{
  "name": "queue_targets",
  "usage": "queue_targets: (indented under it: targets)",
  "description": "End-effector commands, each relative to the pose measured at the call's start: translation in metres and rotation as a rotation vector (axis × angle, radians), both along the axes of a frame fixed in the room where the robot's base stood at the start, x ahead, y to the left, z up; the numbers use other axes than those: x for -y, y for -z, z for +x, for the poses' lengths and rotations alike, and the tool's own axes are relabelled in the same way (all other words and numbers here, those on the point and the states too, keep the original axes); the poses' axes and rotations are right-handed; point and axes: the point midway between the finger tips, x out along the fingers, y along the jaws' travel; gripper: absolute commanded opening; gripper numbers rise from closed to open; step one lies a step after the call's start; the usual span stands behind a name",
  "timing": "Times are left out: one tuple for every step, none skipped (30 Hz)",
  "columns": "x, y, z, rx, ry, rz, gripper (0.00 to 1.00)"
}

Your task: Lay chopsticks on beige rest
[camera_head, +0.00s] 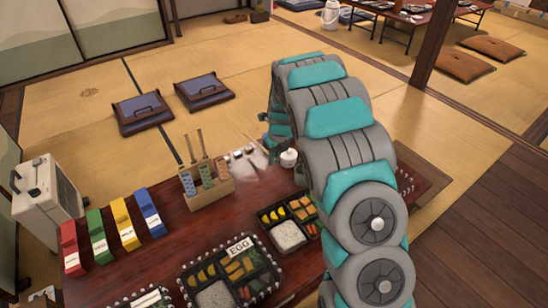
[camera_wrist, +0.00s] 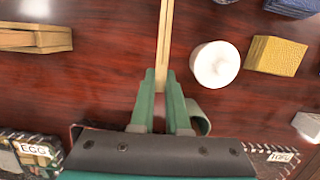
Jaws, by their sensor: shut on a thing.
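My gripper (camera_wrist: 161,78) is shut on pale wooden chopsticks (camera_wrist: 166,35) in the wrist view. They extend away from the fingertips to the top edge, above the dark red table. A tan, textured block (camera_wrist: 275,55) lies to the right of the chopsticks, apart from them. I cannot tell whether it is the beige rest. In the head view, my arm hides the fingertips and the held chopsticks. A wooden holder (camera_head: 207,190) with coloured sections and upright sticks stands on the table there, and part of it shows in the wrist view (camera_wrist: 35,38).
A round white lidded pot (camera_wrist: 215,65) stands between the chopsticks and the tan block. A dark blue object (camera_wrist: 293,7) is at the upper right. A grey-green round object (camera_wrist: 203,118) is partly behind the right finger. The EGG bento (camera_head: 218,268) is at the front. Bare table lies left of the chopsticks.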

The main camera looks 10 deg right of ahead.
Motion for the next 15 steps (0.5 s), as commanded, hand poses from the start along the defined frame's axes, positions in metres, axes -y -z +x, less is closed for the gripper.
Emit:
queue_targets:
  targets:
    - [0.0,0.006,0.0,-0.001,0.0,0.0,0.0]
    - [0.0,0.008,0.0,-0.001,0.0,0.0,0.0]
    - [0.0,0.011,0.0,0.0,0.0,0.0,0.0]
    - [0.0,0.013,0.0,-0.001,0.0,0.0,0.0]
    - [0.0,0.015,0.0,0.0,0.0,0.0,0.0]
    - [0.0,0.018,0.0,-0.001,0.0,0.0,0.0]
    - [0.0,0.02,0.0,-0.001,0.0,0.0,0.0]
    - [0.0,0.023,0.0,-0.001,0.0,0.0,0.0]
    - [0.0,0.025,-0.001,-0.001,0.0,0.0,0.0]
    - [0.0,0.028,0.0,-0.001,0.0,0.0,0.0]
    - [0.0,0.03,-0.001,-0.001,0.0,0.0,0.0]
    - [0.0,0.031,-0.001,-0.002,0.001,0.0,0.0]
    - [0.0,0.032,-0.001,-0.003,0.0,0.001,0.0]
    - [0.0,0.035,-0.001,-0.004,0.0,0.001,0.0]
    - [0.0,0.037,-0.001,-0.004,0.0,0.001,0.0]
